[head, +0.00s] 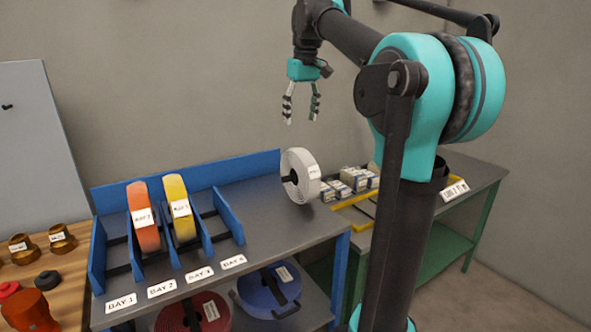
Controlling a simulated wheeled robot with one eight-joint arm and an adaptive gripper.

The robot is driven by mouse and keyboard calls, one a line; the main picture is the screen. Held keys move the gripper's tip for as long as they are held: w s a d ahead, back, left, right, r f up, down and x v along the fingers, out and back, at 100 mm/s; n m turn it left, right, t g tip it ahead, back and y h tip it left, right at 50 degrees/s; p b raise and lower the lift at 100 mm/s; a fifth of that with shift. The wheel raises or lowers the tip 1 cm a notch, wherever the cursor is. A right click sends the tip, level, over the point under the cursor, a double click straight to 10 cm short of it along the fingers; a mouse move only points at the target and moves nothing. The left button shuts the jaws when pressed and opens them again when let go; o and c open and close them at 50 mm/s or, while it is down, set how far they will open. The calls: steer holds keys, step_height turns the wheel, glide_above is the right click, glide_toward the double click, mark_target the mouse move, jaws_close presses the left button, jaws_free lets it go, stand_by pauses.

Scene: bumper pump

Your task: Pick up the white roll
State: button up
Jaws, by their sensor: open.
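The white roll (301,175) stands on its edge at the right end of the grey-topped rack (270,209), by the end of the blue back rail. A label shows on its outer rim, and a dark core shows in its side. My gripper (301,120) hangs above the roll, pointing down with its fingers apart and empty. It is clear of the roll.
An orange roll (144,217) and a yellow roll (179,207) stand between blue dividers on the left. Red and blue reels (268,291) lie on the lower shelf. A green table (453,213) with small boxes (354,179) stands behind on the right.

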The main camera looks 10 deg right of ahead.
mark_target(298, 150)
steer(key=f, duration=0.3)
steer(key=w+f, duration=0.1)
steer(key=f, duration=0.3)
steer(key=w+f, duration=0.1)
steer(key=f, duration=0.3)
steer(key=shift+a+f, duration=0.2)
steer(key=shift+a, duration=0.1)
steer(key=shift+w+d+f, duration=0.1)
steer(key=shift+w+f, duration=0.1)
steer(key=shift+f, duration=1.1)
steer(key=shift+w+d+f, duration=0.1)
steer(key=shift+w+f, duration=0.1)
steer(key=shift+f, duration=1.1)
steer(key=shift+c, duration=0.5)
jaws_close()
